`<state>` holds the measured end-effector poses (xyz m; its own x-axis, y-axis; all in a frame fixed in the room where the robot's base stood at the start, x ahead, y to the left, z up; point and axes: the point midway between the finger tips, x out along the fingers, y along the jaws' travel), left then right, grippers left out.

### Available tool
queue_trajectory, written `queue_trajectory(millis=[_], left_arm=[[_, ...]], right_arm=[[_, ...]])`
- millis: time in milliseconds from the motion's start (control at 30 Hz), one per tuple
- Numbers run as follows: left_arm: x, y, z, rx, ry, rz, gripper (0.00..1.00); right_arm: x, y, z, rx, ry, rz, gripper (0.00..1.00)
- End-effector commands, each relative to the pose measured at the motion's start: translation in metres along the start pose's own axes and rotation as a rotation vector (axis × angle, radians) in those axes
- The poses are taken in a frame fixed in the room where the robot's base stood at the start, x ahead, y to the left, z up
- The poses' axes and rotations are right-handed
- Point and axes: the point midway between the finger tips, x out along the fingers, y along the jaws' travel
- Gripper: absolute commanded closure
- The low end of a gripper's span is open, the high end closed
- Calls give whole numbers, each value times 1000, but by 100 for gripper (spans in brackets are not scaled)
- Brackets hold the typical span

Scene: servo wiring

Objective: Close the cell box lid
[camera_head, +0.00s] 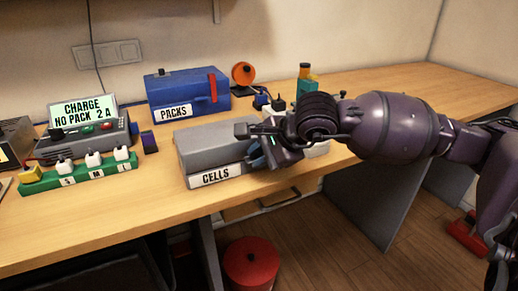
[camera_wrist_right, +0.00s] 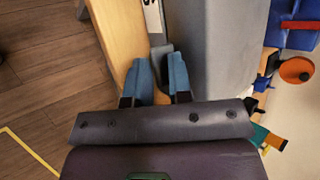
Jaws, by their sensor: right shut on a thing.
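The grey cell box (camera_head: 205,144), with its "CELLS" label, stands at the bench's front edge. Its top looks flat and lies over the box, and I see no opening into it; whether it is fully seated cannot be told. My right gripper (camera_head: 254,160) is at the box's right end. In the wrist view the box (camera_wrist_right: 212,45) fills the upper middle. My right gripper's blue fingers (camera_wrist_right: 162,72) are shut on a small grey piece (camera_wrist_right: 160,52) at the box's end, which looks like the lid handle. The forearm hides part of that end. My left gripper is not in view.
The blue "PACKS" box (camera_head: 178,92) with a red handle stands behind. A charger (camera_head: 88,132) and a green strip (camera_head: 80,173) with several plugs are at left. An orange reel (camera_head: 243,73) stands behind the arm. The bench at far right is clear.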

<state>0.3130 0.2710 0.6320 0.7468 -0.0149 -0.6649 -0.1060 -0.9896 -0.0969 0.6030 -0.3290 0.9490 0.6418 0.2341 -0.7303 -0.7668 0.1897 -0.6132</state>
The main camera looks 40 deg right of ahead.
Motion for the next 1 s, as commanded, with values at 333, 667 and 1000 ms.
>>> queue_trajectory(millis=[333, 667, 1000], left_arm=[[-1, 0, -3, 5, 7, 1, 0], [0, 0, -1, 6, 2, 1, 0], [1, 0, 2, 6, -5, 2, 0]], right_arm=[[6, 3, -3, 4, 2, 1, 100], [6, 3, -4, 5, 3, 1, 70], [5, 2, -3, 2, 1, -2, 67]])
